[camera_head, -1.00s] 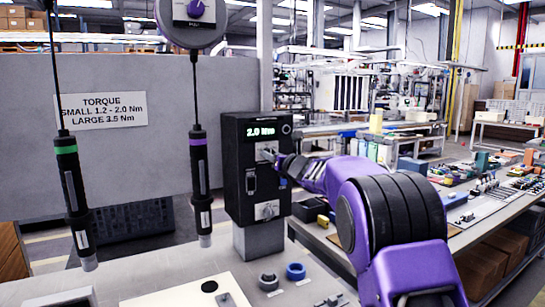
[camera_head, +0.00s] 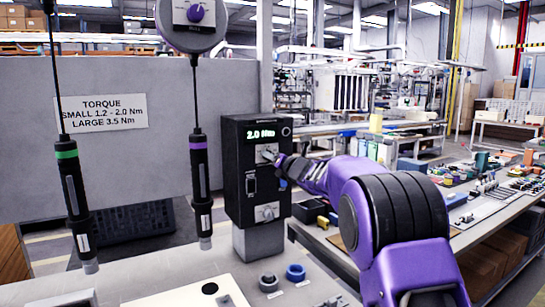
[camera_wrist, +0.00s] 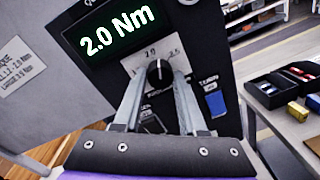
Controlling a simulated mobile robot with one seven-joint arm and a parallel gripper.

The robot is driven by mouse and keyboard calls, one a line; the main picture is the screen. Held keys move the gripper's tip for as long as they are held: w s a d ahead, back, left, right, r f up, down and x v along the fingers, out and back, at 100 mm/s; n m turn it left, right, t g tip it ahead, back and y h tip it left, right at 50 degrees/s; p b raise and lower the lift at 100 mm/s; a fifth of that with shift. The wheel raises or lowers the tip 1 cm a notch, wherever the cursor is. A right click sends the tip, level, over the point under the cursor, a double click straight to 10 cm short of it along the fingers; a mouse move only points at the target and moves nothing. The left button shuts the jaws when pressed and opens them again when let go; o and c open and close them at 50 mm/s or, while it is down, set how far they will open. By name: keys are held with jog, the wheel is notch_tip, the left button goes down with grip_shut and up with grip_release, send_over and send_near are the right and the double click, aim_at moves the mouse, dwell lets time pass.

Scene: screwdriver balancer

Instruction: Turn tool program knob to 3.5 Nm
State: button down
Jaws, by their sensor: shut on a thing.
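The tool controller (camera_head: 240,205) is a black box on a grey post; its green display (camera_head: 261,134) reads 2.0 Nm, also clear in the wrist view (camera_wrist: 118,32). The program knob (camera_wrist: 158,72) is black on a pale dial plate (camera_wrist: 140,60), with 2.0 marked above it and a partly legible mark to the right. My gripper (camera_wrist: 157,84) is shut on this knob, one finger on each side. In the head view my gripper (camera_head: 279,161) reaches the upper dial from the right and partly covers it. A second dial (camera_head: 267,212) sits lower on the box.
Two screwdrivers hang at the left, one with a green band (camera_head: 72,205) and one with a purple band (camera_head: 201,190). A torque sign (camera_head: 101,112) is on the grey partition. Dark bins (camera_head: 312,210) stand right of the controller.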

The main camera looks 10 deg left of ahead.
jog(key=shift+r+m+p, duration=0.1)
jog(key=shift+m+p, duration=1.8)
jog(key=shift+m, duration=1.8)
jog(key=shift+m+g, duration=0.3)
jog(key=shift+c, duration=2.3)
grip_release()
jog(key=f+b+v, duration=0.1)
jog(key=b+v, duration=0.1)
jog(key=v, duration=1.5)
jog(key=shift+d+r, duration=0.25)
jog(key=shift+r, duration=0.05)
jog(key=shift+s, duration=0.1)
